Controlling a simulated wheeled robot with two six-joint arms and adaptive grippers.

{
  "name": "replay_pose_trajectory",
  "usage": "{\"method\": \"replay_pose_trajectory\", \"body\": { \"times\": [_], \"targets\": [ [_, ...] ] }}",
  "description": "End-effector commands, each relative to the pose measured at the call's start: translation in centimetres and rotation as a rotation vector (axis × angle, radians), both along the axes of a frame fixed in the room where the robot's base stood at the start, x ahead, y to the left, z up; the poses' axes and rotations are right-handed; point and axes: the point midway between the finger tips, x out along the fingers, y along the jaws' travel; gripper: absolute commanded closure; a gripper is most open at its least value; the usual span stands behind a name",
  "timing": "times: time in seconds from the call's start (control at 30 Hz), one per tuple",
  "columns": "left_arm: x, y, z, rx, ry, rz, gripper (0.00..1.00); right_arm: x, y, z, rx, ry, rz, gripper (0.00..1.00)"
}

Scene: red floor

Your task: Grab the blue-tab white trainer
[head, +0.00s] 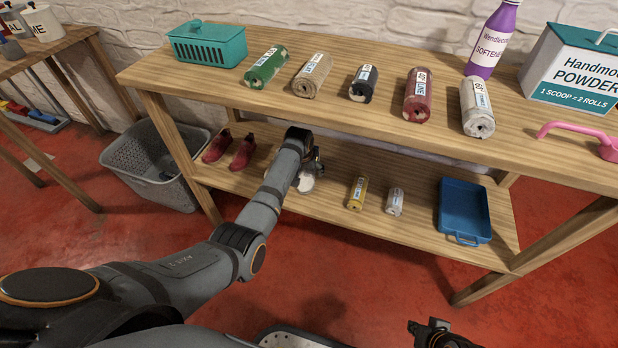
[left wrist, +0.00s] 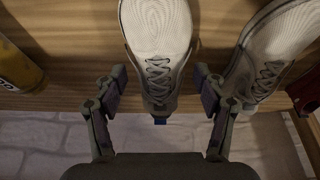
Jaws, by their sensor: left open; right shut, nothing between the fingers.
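A white trainer (left wrist: 157,40) with grey laces lies in the middle of the left wrist view, with a blue tab (left wrist: 160,120) at its near end. A second white trainer (left wrist: 272,48) lies to its right, with no blue tab visible. My left gripper (left wrist: 160,88) is open, one finger on each side of the blue-tab trainer's laced part; contact cannot be told. In the head view my left gripper (head: 316,166) is over the lower shelf, largely hiding the trainers; a white piece (head: 306,183) shows below it. My right gripper (head: 434,331) is shut and empty at the bottom.
The upper shelf (head: 330,115), with several rolls, overhangs behind. A grey basket (head: 150,165) stands left.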

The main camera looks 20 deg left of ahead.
Motion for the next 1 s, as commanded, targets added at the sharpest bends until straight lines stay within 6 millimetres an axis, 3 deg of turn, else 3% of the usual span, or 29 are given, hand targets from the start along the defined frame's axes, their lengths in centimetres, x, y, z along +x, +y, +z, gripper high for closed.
{"method": "replay_pose_trajectory", "body": {
  "times": [0.27, 0.77, 1.0],
  "targets": [
    [0.21, 0.02, -0.37, 0.000, 0.000, 0.000, 0.29, 0.14, 0.12, -0.18, 0.006, -0.020, -0.002, 1.00],
    [0.19, 0.04, -0.38, 0.000, 0.000, 0.000, 0.97, 0.15, 0.10, -0.19, 0.006, -0.019, -0.002, 1.00],
    [0.25, 0.04, -0.26, 0.000, -0.002, 0.000, 1.00, 0.14, 0.09, -0.16, 0.006, -0.019, -0.002, 1.00]
  ]
}}
